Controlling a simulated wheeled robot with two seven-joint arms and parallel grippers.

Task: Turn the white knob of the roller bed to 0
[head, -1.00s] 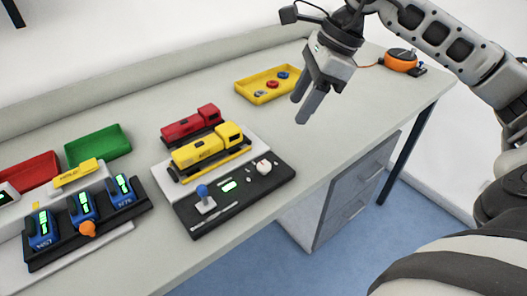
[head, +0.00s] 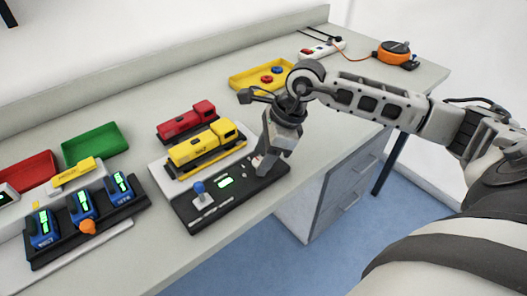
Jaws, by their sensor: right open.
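The roller bed's black control panel (head: 240,200) lies at the front of the table, with a blue-topped lever (head: 199,189) and a lit green display (head: 224,183). The white knob at its right end is mostly hidden behind my right gripper (head: 266,167); a small pale part (head: 256,160) shows beside the fingers. The right gripper points down over the knob, open. I cannot tell whether its fingers touch the knob, nor read the knob's setting. My left gripper is not in view.
A yellow truck (head: 205,147) and a red truck (head: 187,122) stand behind the panel. Blue devices (head: 82,208) with green screens and an orange knob (head: 87,227) are at left. A yellow tray (head: 240,81), a green tray (head: 95,143) and an orange reel (head: 391,52) lie farther back.

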